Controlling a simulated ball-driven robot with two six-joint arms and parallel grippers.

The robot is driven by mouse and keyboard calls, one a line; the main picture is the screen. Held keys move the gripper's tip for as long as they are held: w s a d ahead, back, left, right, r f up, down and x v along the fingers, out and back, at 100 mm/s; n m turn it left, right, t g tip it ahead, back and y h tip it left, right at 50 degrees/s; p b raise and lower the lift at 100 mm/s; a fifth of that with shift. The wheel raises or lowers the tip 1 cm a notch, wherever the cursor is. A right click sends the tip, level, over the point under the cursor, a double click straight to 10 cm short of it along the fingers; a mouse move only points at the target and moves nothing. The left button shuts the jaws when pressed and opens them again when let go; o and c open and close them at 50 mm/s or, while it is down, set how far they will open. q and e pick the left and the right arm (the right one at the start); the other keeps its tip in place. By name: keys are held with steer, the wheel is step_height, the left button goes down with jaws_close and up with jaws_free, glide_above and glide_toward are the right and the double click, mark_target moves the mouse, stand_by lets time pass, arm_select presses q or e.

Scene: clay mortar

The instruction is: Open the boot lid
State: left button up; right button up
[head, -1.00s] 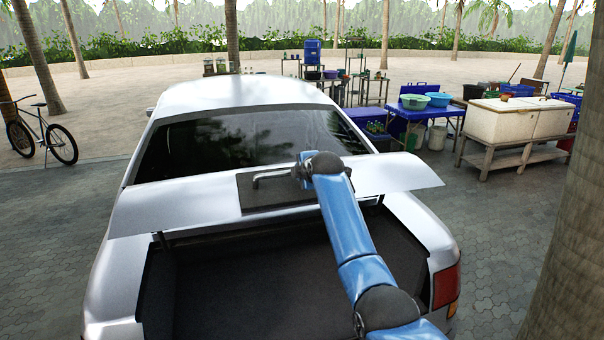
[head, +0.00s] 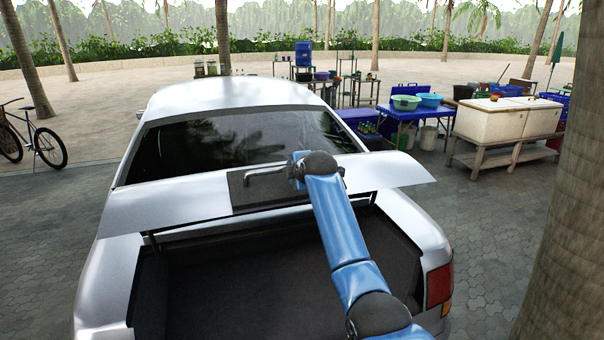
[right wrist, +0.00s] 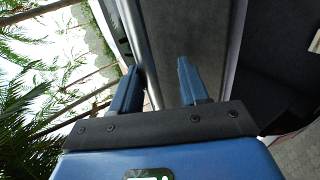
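The silver car's boot lid (head: 385,173) stands raised at the rear window, with the dark boot (head: 240,285) open below it. A grey bar handle (head: 266,173) sits on a dark panel (head: 240,204) of the lid. My right arm reaches over the boot to the lid, its gripper mostly hidden by the wrist in the head view. In the right wrist view, my right gripper (right wrist: 160,82) is open, with the handle bar (right wrist: 135,40) between its fingers. The bar lies close to the left finger and apart from the right one. My left gripper is in no view.
A palm trunk (head: 555,220) stands close at the right. Behind the car are a blue table (head: 408,112) with basins and a white chest (head: 490,120) on a wooden stand. A bicycle (head: 35,140) stands at the left. Paving right of the car is clear.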

steer(key=b+v, duration=0.4)
steer(key=v, duration=0.5)
steer(key=shift+s, duration=0.2)
steer(key=shift+d+r, duration=0.1)
